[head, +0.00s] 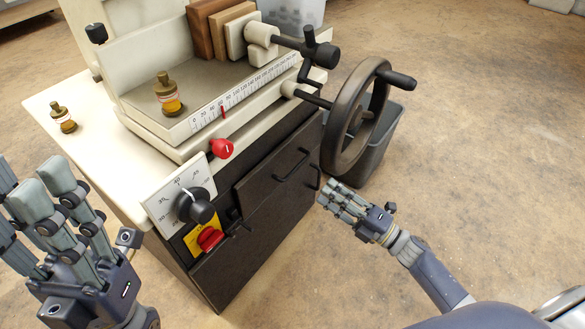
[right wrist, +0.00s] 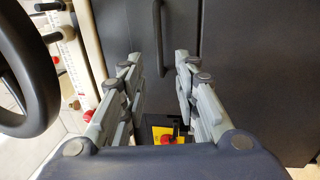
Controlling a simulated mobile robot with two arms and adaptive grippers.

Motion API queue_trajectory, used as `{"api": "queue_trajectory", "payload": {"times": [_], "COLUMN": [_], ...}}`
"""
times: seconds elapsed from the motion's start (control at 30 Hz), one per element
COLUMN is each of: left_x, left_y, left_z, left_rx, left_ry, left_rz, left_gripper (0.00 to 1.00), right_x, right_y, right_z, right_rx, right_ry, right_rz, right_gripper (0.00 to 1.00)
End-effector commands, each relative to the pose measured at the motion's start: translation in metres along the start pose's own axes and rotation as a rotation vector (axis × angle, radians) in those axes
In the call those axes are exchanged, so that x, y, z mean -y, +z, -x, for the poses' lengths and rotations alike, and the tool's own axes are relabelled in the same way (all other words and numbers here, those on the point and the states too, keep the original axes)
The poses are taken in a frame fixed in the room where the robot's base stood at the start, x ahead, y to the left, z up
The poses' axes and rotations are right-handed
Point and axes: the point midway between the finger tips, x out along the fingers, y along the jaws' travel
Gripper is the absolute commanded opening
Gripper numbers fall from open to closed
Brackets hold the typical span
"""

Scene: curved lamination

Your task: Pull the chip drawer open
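The chip drawer appears to be the dark front panel (head: 262,190) on the machine's cabinet, with a black bar handle (head: 293,166). It looks closed, flush with the cabinet. My right gripper (head: 338,198) is to the right of the panel, apart from it. In the right wrist view its fingers (right wrist: 158,85) are spread and empty, with a black bar handle (right wrist: 158,38) beyond them, touching neither finger. My left gripper (head: 62,195) is at the lower left, fingers raised and spread, holding nothing.
A large handwheel (head: 342,140) juts out just above my right gripper, with a grey bin (head: 385,145) behind it. A dial (head: 195,207) and a red knob (head: 210,239) on a yellow plate sit on the cabinet's left. Floor at right is clear.

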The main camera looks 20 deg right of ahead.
Motion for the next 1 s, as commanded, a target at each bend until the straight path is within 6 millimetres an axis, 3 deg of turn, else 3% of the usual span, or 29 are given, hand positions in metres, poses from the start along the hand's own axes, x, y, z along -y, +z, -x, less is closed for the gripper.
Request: {"api": "queue_trajectory", "payload": {"times": [0.5, 0.7, 1.0], "left_x": [-0.001, -0.001, -0.001], "left_y": [0.003, 0.004, 0.004], "left_z": [-0.007, -0.010, -0.010], "left_rx": [-0.058, -0.065, -0.066], "left_ry": [0.023, 0.028, 0.028], "left_rz": [-0.008, -0.009, -0.009], "left_gripper": [0.40, 0.40, 0.40], "right_x": [0.001, 0.000, 0.000], "right_y": [0.000, 0.000, 0.000], "right_z": [-0.088, -0.102, -0.104], "right_rx": [-0.001, 0.001, 0.001], "right_ry": [0.004, 0.001, 0.001], "right_rz": [-0.001, -0.002, -0.002], "right_gripper": [0.29, 0.29, 0.27]}}
